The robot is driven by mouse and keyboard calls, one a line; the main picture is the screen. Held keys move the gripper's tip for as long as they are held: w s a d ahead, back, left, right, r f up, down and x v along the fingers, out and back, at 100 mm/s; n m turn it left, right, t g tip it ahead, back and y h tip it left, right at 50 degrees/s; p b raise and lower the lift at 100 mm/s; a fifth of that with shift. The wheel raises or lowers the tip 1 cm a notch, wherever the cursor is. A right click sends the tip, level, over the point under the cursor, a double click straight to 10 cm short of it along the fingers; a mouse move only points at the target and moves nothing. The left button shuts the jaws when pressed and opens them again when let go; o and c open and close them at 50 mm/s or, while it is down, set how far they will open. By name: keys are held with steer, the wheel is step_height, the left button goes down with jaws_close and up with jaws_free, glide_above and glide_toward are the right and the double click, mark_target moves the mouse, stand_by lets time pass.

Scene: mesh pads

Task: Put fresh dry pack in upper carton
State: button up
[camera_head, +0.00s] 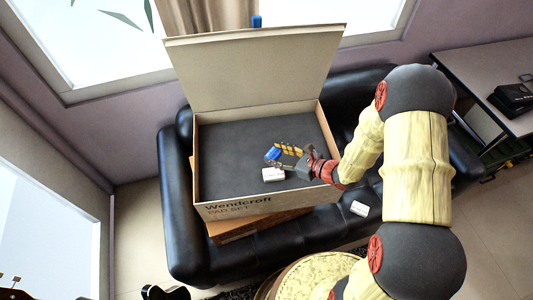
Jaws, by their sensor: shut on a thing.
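The upper carton (253,210) stands open on the black sofa, its lid (253,70) raised at the back. Its inside is dark grey and its front reads "Wendcroft". My gripper (276,155) reaches in over the right wall and is inside the carton's outline. It is shut on a small blue thing (272,154), apparently a pack, partly hidden by the fingers. I cannot tell whether the blue thing touches the carton floor. A small white pack (272,175) shows just in front of the gripper, over the carton floor.
A lower brown carton (238,229) shows under the upper one. Another small white pack (360,208) lies on the sofa (185,230) to the right. A desk (490,75) stands at the right. The left and back of the carton floor are clear.

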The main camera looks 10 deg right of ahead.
mark_target(272, 150)
steer(key=w, duration=0.1)
steer(key=w+f, duration=0.1)
steer(key=w+a+f+b, duration=0.1)
steer(key=w, duration=0.1)
steer(key=shift+a, duration=0.1)
steer(key=w+f+b, duration=0.1)
steer(key=w+f, duration=0.1)
steer(key=w+a+f+b, duration=0.1)
steer(key=w+f, duration=0.1)
steer(key=f, duration=0.1)
steer(key=shift+w+f, duration=0.15)
steer(key=shift+w, duration=0.1)
steer(key=shift+w+a+f+b, duration=0.15)
steer(key=shift+f+b, duration=0.3)
steer(key=shift+f, duration=0.45)
steer(key=shift+w+f+b, duration=0.2)
steer(key=shift+f+b, duration=0.2)
steer(key=shift+f, duration=0.5)
steer(key=shift+f, duration=0.15)
steer(key=o, duration=1.1)
